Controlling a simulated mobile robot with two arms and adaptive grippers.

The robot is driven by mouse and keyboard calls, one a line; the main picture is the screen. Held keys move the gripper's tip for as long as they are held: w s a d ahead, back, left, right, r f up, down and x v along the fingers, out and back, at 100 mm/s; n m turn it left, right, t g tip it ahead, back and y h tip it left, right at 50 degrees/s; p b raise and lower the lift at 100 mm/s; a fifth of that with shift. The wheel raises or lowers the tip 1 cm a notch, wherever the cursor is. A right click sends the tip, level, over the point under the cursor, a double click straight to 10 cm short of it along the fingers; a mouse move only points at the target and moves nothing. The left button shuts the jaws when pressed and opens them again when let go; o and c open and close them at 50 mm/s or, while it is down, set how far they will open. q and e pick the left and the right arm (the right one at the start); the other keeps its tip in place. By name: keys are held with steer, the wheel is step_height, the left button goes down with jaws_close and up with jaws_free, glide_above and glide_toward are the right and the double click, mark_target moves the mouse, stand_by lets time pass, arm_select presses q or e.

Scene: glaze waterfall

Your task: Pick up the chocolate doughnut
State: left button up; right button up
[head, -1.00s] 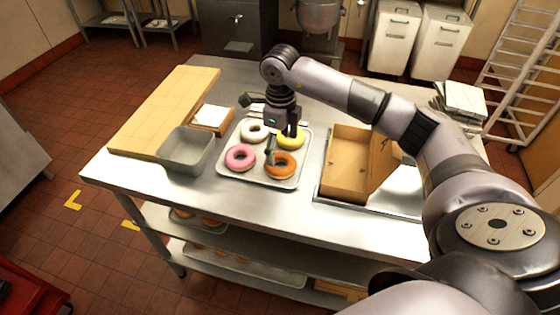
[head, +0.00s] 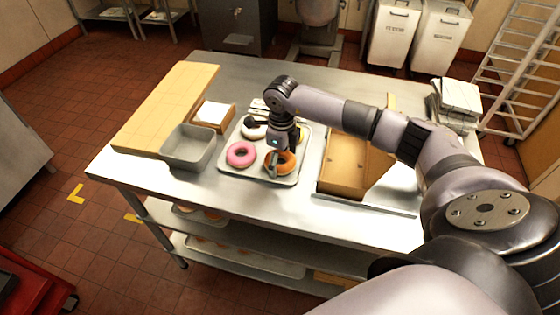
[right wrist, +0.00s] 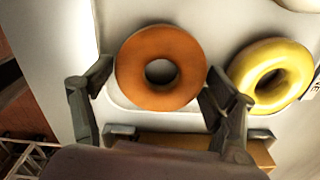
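The orange-brown doughnut, the closest to chocolate in colour, (head: 285,164) lies at the front right of a metal tray (head: 262,178). In the right wrist view the same doughnut (right wrist: 132,82) shows whole, with its hole clear. My right gripper (head: 274,158) is just over it and partly hides it. In the right wrist view the gripper (right wrist: 157,78) is open, with one finger on each side of the doughnut. I cannot tell whether the fingers touch it. My left gripper is out of view.
The tray also holds a pink doughnut (head: 241,154), a white one (head: 250,131) and a yellow one (right wrist: 272,76), close beside the right finger. A grey bin (head: 188,151) stands to the left and an open cardboard box (head: 342,172) to the right.

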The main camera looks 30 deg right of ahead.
steer(key=shift+c, duration=1.3)
steer(key=c, duration=0.4)
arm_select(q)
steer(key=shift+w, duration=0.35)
arm_select(e)
steer(key=shift+r, duration=0.45)
arm_select(q)
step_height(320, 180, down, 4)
steer(key=b, duration=0.4)
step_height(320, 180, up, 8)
steer(key=p, duration=0.7)
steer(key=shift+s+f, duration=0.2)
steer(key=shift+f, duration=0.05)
arm_select(e)
step_height(320, 180, up, 27)
steer(key=shift+r, duration=0.1)
